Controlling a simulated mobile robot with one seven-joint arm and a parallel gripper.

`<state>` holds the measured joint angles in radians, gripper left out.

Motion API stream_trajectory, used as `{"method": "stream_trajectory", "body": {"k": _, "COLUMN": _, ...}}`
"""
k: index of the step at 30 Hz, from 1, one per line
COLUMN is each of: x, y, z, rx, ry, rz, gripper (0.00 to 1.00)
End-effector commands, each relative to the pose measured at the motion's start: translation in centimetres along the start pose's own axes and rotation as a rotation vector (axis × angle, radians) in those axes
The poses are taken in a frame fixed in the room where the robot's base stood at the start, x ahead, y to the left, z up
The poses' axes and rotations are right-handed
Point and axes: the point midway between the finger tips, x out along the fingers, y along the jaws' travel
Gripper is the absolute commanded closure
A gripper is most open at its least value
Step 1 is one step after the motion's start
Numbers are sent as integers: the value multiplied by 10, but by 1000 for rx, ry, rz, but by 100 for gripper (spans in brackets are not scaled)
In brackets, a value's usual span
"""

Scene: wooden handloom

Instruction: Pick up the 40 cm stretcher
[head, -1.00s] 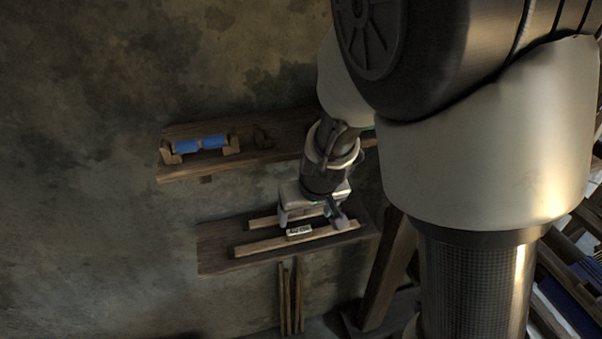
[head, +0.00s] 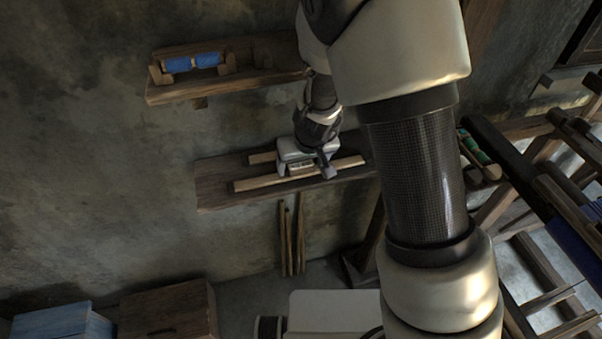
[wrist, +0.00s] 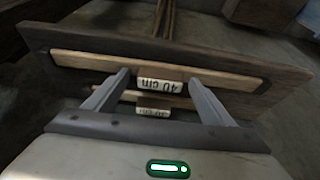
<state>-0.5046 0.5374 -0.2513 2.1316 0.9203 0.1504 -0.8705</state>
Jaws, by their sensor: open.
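Two wooden stretchers lie side by side on the lower wall shelf. The front stretcher (head: 255,184) carries a white label that reads 40 cm upside down in the wrist view (wrist: 215,82). The rear stretcher (head: 261,158) is partly hidden by my gripper; its label (wrist: 153,111) also seems to read 40 cm. My gripper (head: 307,173) is open just above the stretchers. In the wrist view its fingertips (wrist: 158,77) lie to either side of the front label, spread along the stretcher's length. Nothing is held, and I cannot tell whether the fingers touch wood.
The lower shelf (head: 215,185) has bare wood at its left end. An upper shelf (head: 165,95) holds a blue roll (head: 192,62) on a wooden stand. Sticks (head: 291,240) lean below the lower shelf. Loom timbers (head: 535,125) stand to the right.

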Motion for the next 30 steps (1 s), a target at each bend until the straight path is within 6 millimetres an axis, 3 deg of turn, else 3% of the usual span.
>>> {"method": "stream_trajectory", "body": {"k": 5, "x": 0, "y": 0, "z": 0, "rx": 0, "ry": 1, "rz": 0, "gripper": 23}}
{"method": "stream_trajectory", "body": {"k": 14, "x": 0, "y": 0, "z": 0, "rx": 0, "ry": 1, "rz": 0, "gripper": 71}}
{"method": "stream_trajectory", "body": {"k": 15, "x": -1, "y": 0, "z": -1, "rx": 0, "ry": 1, "rz": 0, "gripper": 72}}
{"method": "stream_trajectory", "body": {"k": 30, "x": -12, "y": 7, "z": -11, "rx": 1, "ry": 2, "rz": 0, "gripper": 72}}
